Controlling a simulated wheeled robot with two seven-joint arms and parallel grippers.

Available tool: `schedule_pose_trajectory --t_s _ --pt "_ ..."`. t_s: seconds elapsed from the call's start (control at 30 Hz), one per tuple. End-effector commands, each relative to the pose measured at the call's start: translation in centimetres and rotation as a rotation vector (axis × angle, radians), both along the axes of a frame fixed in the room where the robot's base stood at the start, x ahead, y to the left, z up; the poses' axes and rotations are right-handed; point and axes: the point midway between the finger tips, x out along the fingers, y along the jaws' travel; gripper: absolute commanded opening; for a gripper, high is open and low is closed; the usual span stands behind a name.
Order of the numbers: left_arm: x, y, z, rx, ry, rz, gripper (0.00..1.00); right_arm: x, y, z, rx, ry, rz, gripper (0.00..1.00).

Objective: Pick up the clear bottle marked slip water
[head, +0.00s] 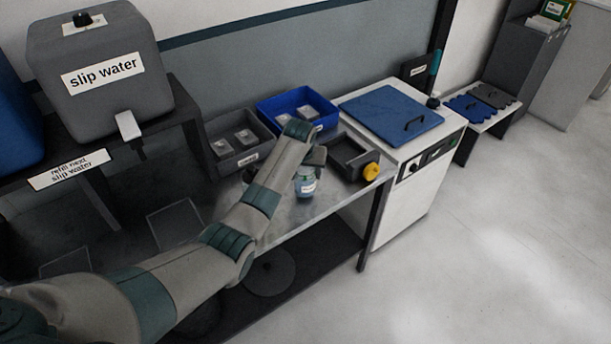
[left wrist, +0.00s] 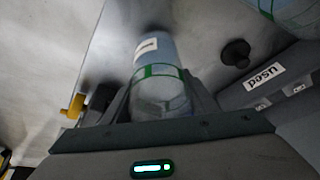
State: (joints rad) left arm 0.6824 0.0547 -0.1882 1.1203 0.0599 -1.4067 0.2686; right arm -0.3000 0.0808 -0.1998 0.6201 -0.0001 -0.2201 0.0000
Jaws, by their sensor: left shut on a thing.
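The clear bottle (head: 306,184) has a bluish body and a white label too small to read. My left gripper (head: 313,160) is shut on this bottle from above. I cannot tell whether the bottle touches the bench. My right gripper is in neither view.
A grey tank (head: 98,85) marked slip water stands on a dark shelf. A grey bin (head: 232,143) and a blue bin (head: 296,106) stand behind my arm. A second clear container (left wrist: 290,14) shows in the wrist view.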

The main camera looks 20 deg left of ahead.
Motion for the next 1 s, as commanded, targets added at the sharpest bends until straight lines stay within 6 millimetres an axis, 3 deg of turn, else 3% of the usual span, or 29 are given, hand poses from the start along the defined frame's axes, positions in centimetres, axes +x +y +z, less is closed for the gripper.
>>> schedule_pose_trajectory --t_s 0.17,0.6,0.8,1.0 --pt "0.2 0.0 2.6 0.0 -0.008 0.0 0.29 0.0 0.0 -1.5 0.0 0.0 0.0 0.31" --pt "0.5 -8.5 7.4 -0.002 -0.003 -0.003 0.29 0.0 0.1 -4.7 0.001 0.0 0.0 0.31" --pt "0.7 -10.8 8.9 0.0 -0.002 -0.001 0.29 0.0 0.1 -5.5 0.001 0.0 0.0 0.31" --pt "0.6 -11.7 9.5 0.0 0.0 -0.001 0.29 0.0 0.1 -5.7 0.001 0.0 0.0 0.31"
